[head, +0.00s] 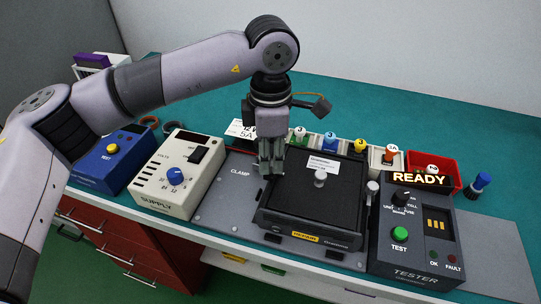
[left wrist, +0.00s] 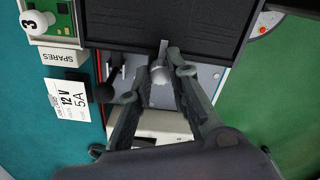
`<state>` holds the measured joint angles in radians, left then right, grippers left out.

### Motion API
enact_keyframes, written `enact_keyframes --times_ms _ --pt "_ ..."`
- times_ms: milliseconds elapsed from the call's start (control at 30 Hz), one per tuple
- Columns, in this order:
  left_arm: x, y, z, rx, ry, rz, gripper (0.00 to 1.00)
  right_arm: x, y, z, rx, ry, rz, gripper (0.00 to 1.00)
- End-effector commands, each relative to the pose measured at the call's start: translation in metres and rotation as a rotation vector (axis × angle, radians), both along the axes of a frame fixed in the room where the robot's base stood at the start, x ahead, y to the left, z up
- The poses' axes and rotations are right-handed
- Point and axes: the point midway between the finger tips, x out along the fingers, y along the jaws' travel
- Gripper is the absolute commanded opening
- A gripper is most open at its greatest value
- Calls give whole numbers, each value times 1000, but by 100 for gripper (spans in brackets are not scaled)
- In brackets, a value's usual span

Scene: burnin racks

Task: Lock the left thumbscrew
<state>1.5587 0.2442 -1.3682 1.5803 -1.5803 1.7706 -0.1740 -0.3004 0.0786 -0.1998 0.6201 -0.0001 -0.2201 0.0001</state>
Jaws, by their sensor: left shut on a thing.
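A black unit (head: 308,212) with a "REPAIR" label sits on the grey clamp plate (head: 222,212). My left gripper (head: 271,170) points down at the unit's left edge and hides the left thumbscrew in the head view. In the left wrist view the left thumbscrew (left wrist: 161,74), a small silvery knob with a flat tab, sits between the fingertips of my left gripper (left wrist: 167,72), which is shut on it. The right thumbscrew (head: 372,188) stands upright at the unit's right edge. My right gripper is not in view.
The cream supply box (head: 165,182) stands left of the plate, and a blue test box (head: 110,160) beyond it. The dark tester (head: 415,235), with a lit "READY" sign (head: 422,179), stands right. Spares bins and a red bin (head: 445,163) line the back.

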Motion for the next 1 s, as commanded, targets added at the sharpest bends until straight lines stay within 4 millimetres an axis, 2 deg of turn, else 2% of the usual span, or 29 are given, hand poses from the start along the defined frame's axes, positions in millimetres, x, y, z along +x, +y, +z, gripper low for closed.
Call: enact_keyframes --times_ms 133,167,433,767,867,1000 --pt "0 0 0 0 0 -2 0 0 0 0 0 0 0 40" --pt "0 0 0 0 0 -2 19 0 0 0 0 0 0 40" --pt "0 0 0 0 -1 0 37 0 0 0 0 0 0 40" --pt "0 0 2 0 -1 1 38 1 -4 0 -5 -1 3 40" --pt "1 0 10 -1 -3 1 38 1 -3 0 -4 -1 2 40" --pt "1 0 34 -1 -5 0 38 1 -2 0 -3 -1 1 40"
